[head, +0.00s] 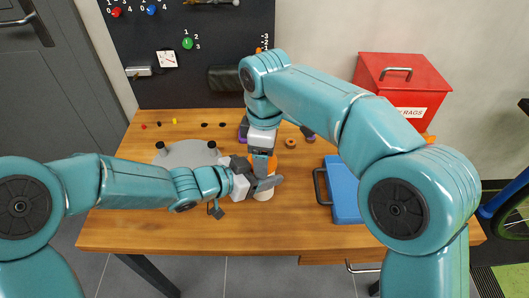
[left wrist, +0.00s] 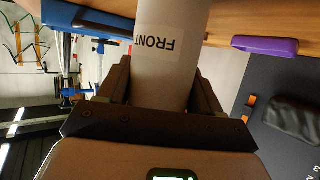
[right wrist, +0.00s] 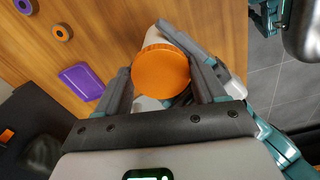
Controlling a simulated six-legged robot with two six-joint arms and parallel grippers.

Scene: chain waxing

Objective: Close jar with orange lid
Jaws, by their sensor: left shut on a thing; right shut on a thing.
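The white jar (head: 263,195) stands on the wooden table near the middle. My left gripper (head: 268,184) is shut around its side. In the left wrist view the jar (left wrist: 165,60) is between the fingers, with the label FRONT showing. My right gripper (head: 263,152) comes from above and is shut on the orange lid (right wrist: 160,72). A little of the lid's orange (head: 272,165) shows in the head view. The lid is over the jar's mouth, and white jar body shows past its edge in the right wrist view. Whether it is seated or threaded is hidden.
A blue case (head: 343,190) lies right of the jar, with a red rags box (head: 402,82) behind it. A grey plate (head: 188,153) with black knobs lies left. A purple block (right wrist: 82,82) and an orange ring (right wrist: 62,32) lie near the jar.

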